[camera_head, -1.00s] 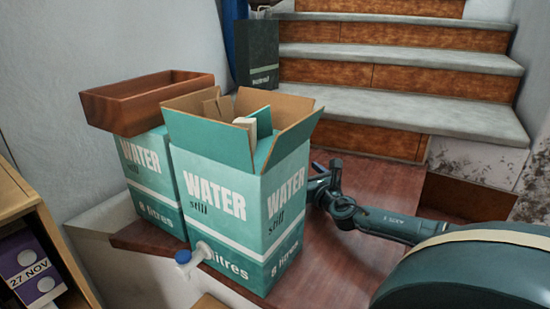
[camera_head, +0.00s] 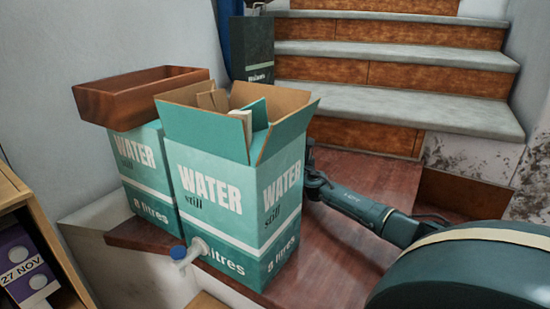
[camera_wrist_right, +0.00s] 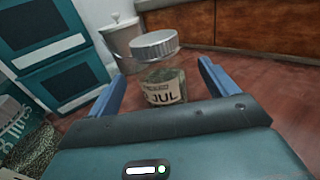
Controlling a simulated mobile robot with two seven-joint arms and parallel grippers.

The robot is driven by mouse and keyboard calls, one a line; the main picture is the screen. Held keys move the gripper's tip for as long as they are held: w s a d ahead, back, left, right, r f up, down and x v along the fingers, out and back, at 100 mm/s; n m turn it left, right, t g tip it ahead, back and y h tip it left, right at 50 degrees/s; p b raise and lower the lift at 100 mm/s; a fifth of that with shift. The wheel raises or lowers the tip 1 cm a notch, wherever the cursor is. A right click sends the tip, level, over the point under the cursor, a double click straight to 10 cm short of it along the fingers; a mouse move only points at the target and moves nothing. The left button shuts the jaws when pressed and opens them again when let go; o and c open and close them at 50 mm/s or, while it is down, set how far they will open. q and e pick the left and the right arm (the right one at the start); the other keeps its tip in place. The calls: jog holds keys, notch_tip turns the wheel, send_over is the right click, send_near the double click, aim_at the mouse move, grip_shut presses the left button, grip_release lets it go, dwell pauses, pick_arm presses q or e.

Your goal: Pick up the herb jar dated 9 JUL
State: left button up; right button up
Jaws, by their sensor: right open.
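A glass herb jar (camera_wrist_right: 163,82) with a silver lid stands on the reddish wooden floor in the right wrist view. Its pale label reads "JUL", with the day number partly cut off at the left and not clearly legible. My right gripper (camera_wrist_right: 158,72) is open, with its blue fingers on either side of the jar and visible gaps between. In the head view the jar and the right gripper are hidden behind the front water box (camera_head: 235,205). My left gripper is not in view.
An open-topped front water box holds a book and cardboard. A second water box (camera_head: 145,175) bears a wooden tray (camera_head: 140,98). In the right wrist view, a grey lidded container (camera_wrist_right: 122,42) stands behind the jar and teal boxes (camera_wrist_right: 55,50) stand left. Stairs (camera_head: 400,85) rise behind.

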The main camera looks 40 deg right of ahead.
jog(key=shift+x, duration=1.2)
jog(key=shift+c, duration=0.2)
jog(key=c, duration=1.2)
